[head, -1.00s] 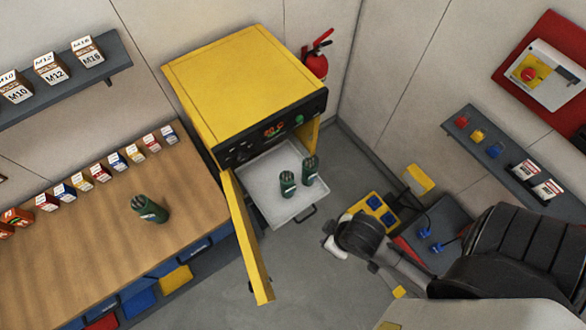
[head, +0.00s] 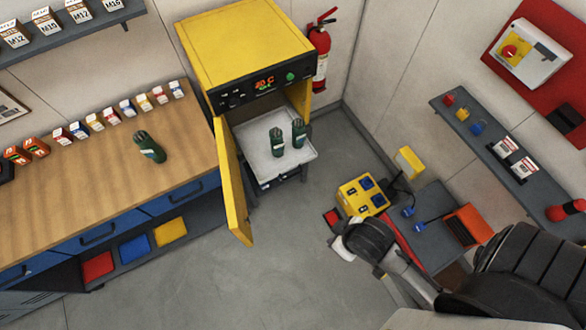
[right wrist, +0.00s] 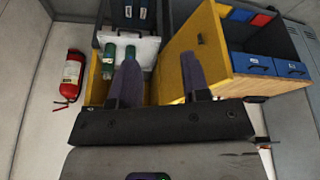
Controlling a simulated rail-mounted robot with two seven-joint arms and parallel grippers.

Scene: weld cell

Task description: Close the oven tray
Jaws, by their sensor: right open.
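The pale oven tray (head: 262,170) sticks out of the front of the yellow oven (head: 245,45). Two green canisters (head: 277,145) (head: 299,133) stand on it. The yellow oven door (head: 233,185) is swung open on the left of the tray. My right gripper (head: 343,243) is in front of the tray and to its right, apart from it. In the right wrist view its two dark fingers (right wrist: 160,75) are spread with nothing held; the tray (right wrist: 148,48) shows beyond them, partly hidden by one finger. My left gripper is out of view.
A workbench (head: 90,190) with a green canister (head: 149,147) stands left of the oven. A red fire extinguisher (head: 320,55) hangs to the right. A yellow socket box (head: 362,195) is near my right gripper. Grey floor (head: 210,280) is free in front.

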